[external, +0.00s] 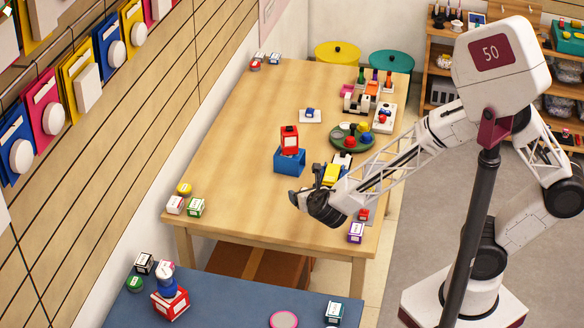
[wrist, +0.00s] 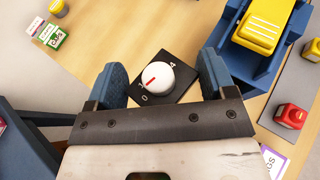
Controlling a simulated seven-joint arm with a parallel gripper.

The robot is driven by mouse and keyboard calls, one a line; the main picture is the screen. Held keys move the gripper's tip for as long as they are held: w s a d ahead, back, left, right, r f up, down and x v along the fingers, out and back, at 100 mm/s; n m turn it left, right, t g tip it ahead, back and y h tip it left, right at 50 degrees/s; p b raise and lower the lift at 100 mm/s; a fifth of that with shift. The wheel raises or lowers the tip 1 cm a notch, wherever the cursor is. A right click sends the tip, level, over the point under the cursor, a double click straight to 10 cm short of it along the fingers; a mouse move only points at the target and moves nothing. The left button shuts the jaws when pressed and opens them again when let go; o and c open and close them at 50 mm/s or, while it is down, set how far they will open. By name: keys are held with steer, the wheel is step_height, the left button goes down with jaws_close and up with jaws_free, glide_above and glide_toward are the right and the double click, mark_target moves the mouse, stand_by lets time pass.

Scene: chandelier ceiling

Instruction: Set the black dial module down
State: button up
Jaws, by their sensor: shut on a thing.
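The black dial module (wrist: 181,87) is a flat black plate with a white round knob, a red pointer line and printed numbers. In the wrist view it sits between the two blue fingers of my gripper (wrist: 164,76), which is shut on it. In the external view my gripper (external: 308,200) is over the front part of the wooden table (external: 235,160). The module is not discernible there, and its height above the table is hard to tell.
A blue holder (wrist: 243,60) with a yellow block (wrist: 266,24) stands close to my right finger. A grey mat (wrist: 300,78) with a red block (wrist: 290,116) lies at the right. Small boxes (external: 195,207) stand at the front left corner. The table's left-middle is clear.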

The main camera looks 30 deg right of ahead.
steer(key=shift+n+y, duration=0.7)
steer(key=shift+y, duration=0.1)
steer(key=shift+w+a+f, duration=0.8)
steer(key=shift+w+a, duration=0.5)
steer(key=shift+w, duration=0.7)
steer(key=shift+w+a+f, duration=0.75)
steer(key=shift+w+a, duration=0.6)
steer(key=shift+w, duration=0.65)
steer(key=shift+w+a+f, duration=0.8)
steer(key=shift+w+a, duration=0.5)
steer(key=shift+w, duration=0.7)
steer(key=shift+w, duration=0.1)
steer(key=w+a, duration=0.3)
steer(key=w, duration=0.1)
steer(key=w+a+f, duration=0.1)
steer(key=w+a, duration=0.2)
steer(key=w, duration=0.1)
steer(key=w+a, duration=0.2)
steer(key=w, duration=0.3)
steer(key=shift+w+a+f, duration=0.1)
steer(key=shift+a+f, duration=0.15)
steer(key=shift+a, duration=0.15)
steer(key=shift+f, duration=0.1)
steer(key=shift+f, duration=1.65)
